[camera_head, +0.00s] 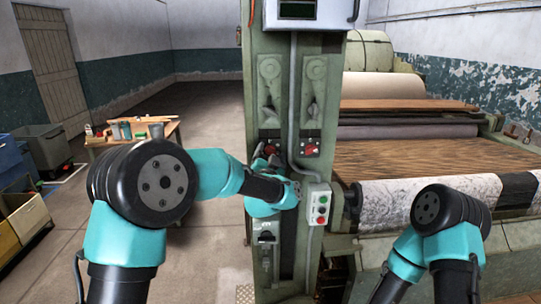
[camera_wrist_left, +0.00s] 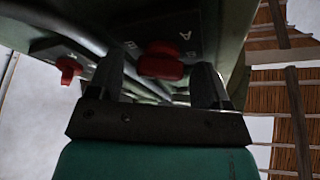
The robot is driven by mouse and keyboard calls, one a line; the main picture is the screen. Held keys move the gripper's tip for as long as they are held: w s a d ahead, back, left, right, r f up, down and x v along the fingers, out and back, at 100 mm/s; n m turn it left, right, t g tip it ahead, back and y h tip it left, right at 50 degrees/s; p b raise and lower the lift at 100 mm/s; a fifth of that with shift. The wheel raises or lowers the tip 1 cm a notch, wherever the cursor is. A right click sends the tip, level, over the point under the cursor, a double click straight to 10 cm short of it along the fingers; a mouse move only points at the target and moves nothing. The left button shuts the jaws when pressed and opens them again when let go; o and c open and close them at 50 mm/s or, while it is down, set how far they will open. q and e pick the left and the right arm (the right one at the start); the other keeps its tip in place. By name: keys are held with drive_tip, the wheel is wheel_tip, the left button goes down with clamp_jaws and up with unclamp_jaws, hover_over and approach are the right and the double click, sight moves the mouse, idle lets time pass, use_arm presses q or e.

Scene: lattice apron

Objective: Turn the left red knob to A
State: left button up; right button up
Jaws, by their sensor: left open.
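The left red knob (camera_head: 269,149) sits on a dark plate on the green machine column; in the head view my left gripper (camera_head: 267,157) is right at it and partly covers it. In the left wrist view, which looks turned over, the red knob (camera_wrist_left: 160,65) lies between the two dark fingers of my left gripper (camera_wrist_left: 158,72). The fingers are open, with a gap on each side of the knob. The letter A and another mark show on the plate beside it. The right red knob (camera_head: 309,149) also shows in the left wrist view (camera_wrist_left: 68,69). My right gripper is out of view.
A grey conduit (camera_head: 292,100) runs down between the knobs to a push-button box (camera_head: 319,204) with green and red buttons. A lever switch (camera_head: 266,238) is lower on the column. A roller bed with brown sheet (camera_head: 410,158) stands at right. A small cluttered table (camera_head: 172,129) is at left.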

use_arm(q)
drive_tip(key=c, duration=0.9)
